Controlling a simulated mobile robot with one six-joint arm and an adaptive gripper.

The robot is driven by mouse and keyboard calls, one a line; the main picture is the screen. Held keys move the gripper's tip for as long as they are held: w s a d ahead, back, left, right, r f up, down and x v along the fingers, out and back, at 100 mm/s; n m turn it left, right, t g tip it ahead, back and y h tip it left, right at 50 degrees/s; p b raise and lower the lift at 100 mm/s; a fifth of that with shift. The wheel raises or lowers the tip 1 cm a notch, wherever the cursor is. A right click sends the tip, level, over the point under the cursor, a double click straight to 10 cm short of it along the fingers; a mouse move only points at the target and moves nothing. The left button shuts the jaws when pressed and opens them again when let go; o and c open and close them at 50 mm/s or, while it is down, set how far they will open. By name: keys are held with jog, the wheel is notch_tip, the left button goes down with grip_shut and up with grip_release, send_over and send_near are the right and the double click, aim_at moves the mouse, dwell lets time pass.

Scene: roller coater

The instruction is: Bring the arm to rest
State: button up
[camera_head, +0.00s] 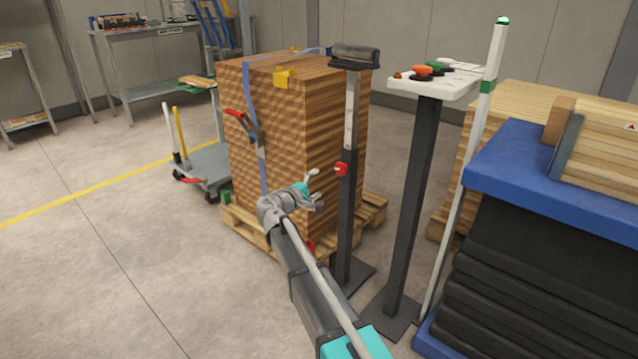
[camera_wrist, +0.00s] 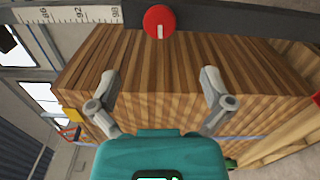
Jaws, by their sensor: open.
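My gripper (camera_head: 316,190) is at the end of my outstretched arm, in front of the tall wooden stack and just left of a black post. In the wrist view my gripper (camera_wrist: 162,95) has its two grey fingers spread wide with nothing between them. A red knob (camera_wrist: 160,21) with a white mark sits beyond the fingertips on a dark bar. The same red knob (camera_head: 341,169) shows on the black post in the head view, a little right of the gripper and apart from it.
The strapped wooden stack (camera_head: 335,120) stands on a pallet (camera_head: 372,212) behind my gripper. A blue-topped stand (camera_head: 500,170) fills the right edge. Floor at left (camera_head: 80,270) is clear.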

jog(key=shift+d, duration=0.1)
jog(key=s+d+f+m+g+y+p, duration=0.1)
jog(key=s+d+f+m+g+p, duration=0.2)
jog(key=d, duration=0.4)
jog(key=s+d+f+m+g+p, duration=0.1)
jog(key=s+d+m+g, duration=0.15)
jog(key=s+d, duration=0.35)
jog(key=s+d+f+m+g+y+p, duration=0.1)
jog(key=s+d+f+m+g+p, duration=0.2)
jog(key=d, duration=0.4)
jog(key=s+d+r+m+g+y+p, duration=0.1)
jog(key=s+d+m+g+y+p, duration=0.2)
jog(key=s, duration=0.7)
jog(key=s+d+m+g+y+p, duration=0.1)
jog(key=s+d+g+y+p, duration=0.2)
jog(key=s+y, duration=0.45)
notch_tip(320, 180, up, 38)
jog(key=s+h+p, duration=0.1)
jog(key=h+p, duration=0.1)
jog(key=p, duration=3.5)
jog(key=shift+s+a+f, duration=0.2)
jog(key=shift+s+f, duration=0.05)
jog(key=shift+s, duration=0.05)
